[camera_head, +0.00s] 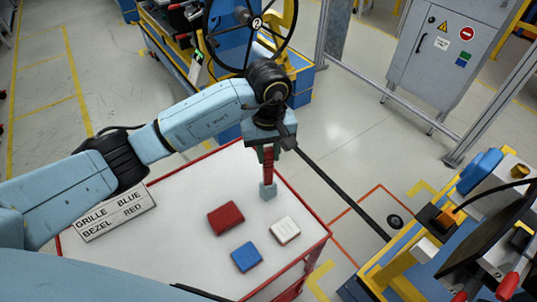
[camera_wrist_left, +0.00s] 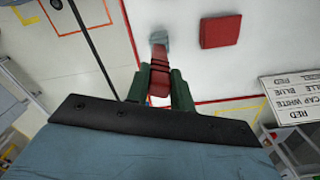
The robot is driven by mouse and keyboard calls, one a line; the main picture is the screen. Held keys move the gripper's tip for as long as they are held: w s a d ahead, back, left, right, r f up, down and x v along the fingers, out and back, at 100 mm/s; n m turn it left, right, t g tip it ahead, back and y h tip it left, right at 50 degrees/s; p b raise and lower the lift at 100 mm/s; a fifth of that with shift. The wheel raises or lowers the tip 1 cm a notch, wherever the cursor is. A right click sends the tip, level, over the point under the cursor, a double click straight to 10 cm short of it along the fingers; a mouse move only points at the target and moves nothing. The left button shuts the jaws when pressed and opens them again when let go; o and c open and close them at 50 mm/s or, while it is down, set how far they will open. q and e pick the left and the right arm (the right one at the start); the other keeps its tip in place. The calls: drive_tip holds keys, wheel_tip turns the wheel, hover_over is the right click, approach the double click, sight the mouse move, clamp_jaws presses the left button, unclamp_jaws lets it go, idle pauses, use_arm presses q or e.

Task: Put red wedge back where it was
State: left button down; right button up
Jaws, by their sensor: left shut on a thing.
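My left gripper (camera_head: 268,152) is shut on the red wedge (camera_head: 268,170), a narrow upright red piece, above the back right part of the white table (camera_head: 180,205). In the left wrist view, the red wedge (camera_wrist_left: 160,78) sits between the dark green fingers of my left gripper (camera_wrist_left: 160,92). A small grey-blue block (camera_head: 268,190) shows at its lower end; I cannot tell whether it is part of the wedge or whether it touches the table. My right gripper is out of view.
A red block (camera_head: 226,218), a blue block (camera_head: 246,257) and a white block (camera_head: 285,230) lie on the table, in front of the wedge. A lettered sign (camera_head: 115,211) lies at left. A yellow-framed workstation (camera_head: 400,270) stands at right across a floor gap.

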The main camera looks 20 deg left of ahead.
use_arm(q)
drive_tip(key=shift+f, duration=0.8)
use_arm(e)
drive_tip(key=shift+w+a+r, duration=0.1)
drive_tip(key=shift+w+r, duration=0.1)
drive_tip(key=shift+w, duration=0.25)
use_arm(q)
drive_tip(key=shift+f, duration=0.1)
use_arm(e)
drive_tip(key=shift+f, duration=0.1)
